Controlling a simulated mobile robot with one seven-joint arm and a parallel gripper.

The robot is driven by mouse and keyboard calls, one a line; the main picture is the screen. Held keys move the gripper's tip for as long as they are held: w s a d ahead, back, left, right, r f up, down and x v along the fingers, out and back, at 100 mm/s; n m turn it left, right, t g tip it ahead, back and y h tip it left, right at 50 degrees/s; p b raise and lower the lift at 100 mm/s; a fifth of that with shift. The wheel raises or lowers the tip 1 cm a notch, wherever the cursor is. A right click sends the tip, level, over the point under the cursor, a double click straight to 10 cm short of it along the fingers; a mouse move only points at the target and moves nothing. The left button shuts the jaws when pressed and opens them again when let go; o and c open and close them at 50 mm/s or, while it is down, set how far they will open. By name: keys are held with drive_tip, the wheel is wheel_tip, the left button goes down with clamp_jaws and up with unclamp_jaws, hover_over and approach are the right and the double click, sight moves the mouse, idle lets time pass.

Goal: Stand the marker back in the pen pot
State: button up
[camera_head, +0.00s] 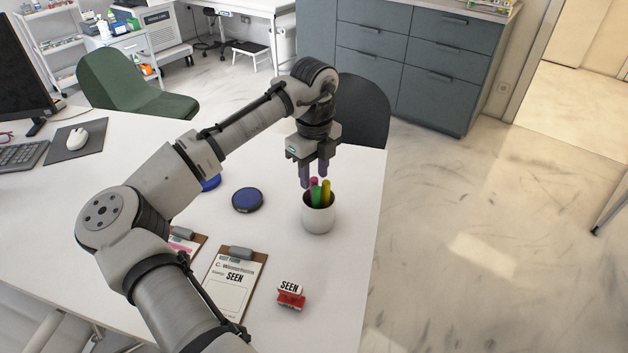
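The white pen pot (318,217) stands upright near the right edge of the white table. Pink (314,182), green (316,196) and yellow (326,192) markers show above its rim. They appear to stand in the pot, and their lower parts are hidden by its wall. My gripper (314,178) points down just above the pot, its dark fingers apart on either side of the pink marker's top. It looks open, with no marker clearly clamped. I cannot tell whether a finger touches a marker.
A blue round pad (248,200) lies left of the pot. A clipboard (229,290) and a red-and-white SEEN stamp (290,294) lie in front. A dark chair (362,112) stands behind the table's far edge. Bare tabletop (345,265) surrounds the pot's near side.

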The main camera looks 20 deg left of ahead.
wheel_tip(320, 180, up, 10)
drive_tip(key=shift+f+b, duration=0.25)
drive_tip(key=shift+b, duration=0.15)
